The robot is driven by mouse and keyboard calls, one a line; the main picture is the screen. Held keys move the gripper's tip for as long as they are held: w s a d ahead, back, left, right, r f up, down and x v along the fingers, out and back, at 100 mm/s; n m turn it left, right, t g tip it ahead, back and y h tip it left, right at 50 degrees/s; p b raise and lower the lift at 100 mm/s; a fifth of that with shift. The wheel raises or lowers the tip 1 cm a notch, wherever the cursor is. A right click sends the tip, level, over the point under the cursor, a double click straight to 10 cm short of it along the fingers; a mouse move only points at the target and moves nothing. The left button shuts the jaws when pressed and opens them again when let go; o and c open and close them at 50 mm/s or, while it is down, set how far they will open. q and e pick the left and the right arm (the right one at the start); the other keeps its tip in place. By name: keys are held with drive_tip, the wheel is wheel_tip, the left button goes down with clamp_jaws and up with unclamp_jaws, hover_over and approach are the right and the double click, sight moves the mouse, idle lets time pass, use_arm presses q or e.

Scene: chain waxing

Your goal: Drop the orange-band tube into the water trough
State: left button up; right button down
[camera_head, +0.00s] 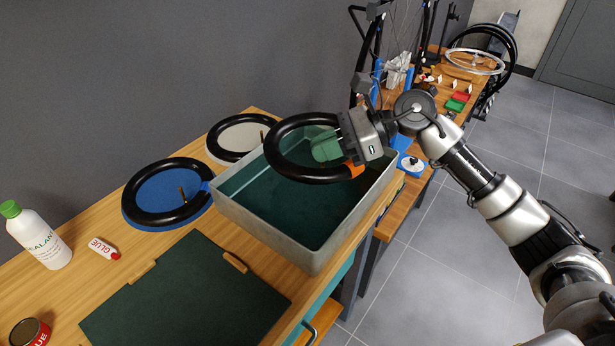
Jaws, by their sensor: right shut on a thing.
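The orange-band tube is a black ring (281,167) with an orange band (357,170) on its right side. My right gripper (328,147) is shut on it at its right side and holds it above the water trough. The water trough (262,237) is a grey rectangular box with dark green water inside, standing on the wooden bench. The ring looks raised over the trough's back left part. Part of the ring is hidden behind the gripper. My left gripper is not in view.
A black tube lies on a blue round stand (159,221) left of the trough, another on a white stand (225,160) behind it. A dark green mat (185,300), sealant bottle (38,237), glue tube (104,249) and red can (30,333) are on the bench.

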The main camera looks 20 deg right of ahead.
sight(324, 165)
drive_tip(key=shift+f, duration=0.55)
wheel_tip(324, 165, down, 3)
drive_tip(key=shift+f+b, duration=0.1)
drive_tip(key=shift+b, duration=0.6)
drive_tip(key=shift+f, duration=0.35)
drive_tip(key=c, duration=1.2)
unclamp_jaws()
drive_tip(key=shift+d, duration=0.15)
